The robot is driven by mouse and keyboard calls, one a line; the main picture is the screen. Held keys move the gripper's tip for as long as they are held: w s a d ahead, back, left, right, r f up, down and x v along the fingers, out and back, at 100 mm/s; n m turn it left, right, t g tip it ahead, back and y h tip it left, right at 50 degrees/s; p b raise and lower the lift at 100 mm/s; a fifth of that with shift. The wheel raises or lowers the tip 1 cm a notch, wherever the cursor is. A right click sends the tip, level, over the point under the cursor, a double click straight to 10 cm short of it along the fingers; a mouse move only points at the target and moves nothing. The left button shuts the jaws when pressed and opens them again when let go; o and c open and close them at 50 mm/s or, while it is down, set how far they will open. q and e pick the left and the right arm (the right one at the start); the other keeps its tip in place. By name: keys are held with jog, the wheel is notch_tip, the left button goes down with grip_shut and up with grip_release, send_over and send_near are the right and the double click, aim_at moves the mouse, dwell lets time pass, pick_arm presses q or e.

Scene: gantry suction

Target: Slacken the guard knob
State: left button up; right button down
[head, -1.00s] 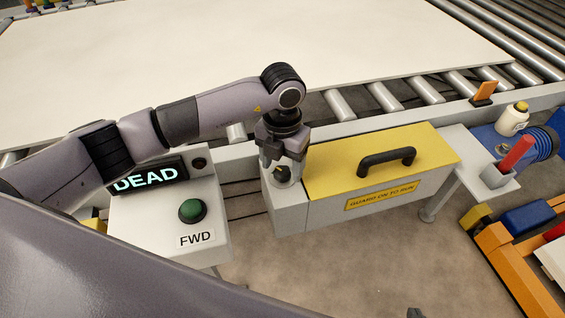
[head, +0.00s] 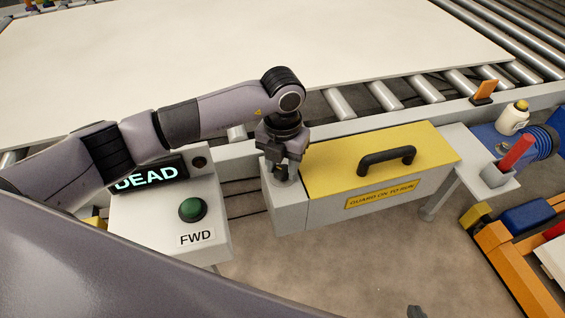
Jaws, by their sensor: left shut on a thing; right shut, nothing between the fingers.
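The guard knob (head: 281,175) is a small dark knob on the grey block at the left end of the yellow guard (head: 335,165). It is mostly hidden by my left gripper (head: 283,168), which points down over it and is shut on it. The guard has a black handle and a label reading "GUARD ON TO RUN". Only a small dark tip of what looks like my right gripper (head: 416,312) shows at the bottom edge, well away from the guard, shut and empty.
A control box (head: 160,225) with a "DEAD" display and a green FWD button (head: 192,209) stands left of the guard. A large pale board (head: 220,60) lies on the rollers behind. A red-handled item (head: 517,151) and a white bottle (head: 513,118) stand at right.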

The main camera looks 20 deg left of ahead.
aim_at(282, 169)
pick_arm(q)
jog(key=shift+n+p, duration=0.4)
jog(key=shift+n, duration=2.7)
jog(key=o, duration=1.1)
jog(key=shift+c, duration=0.2)
jog(key=shift+r, duration=3.65)
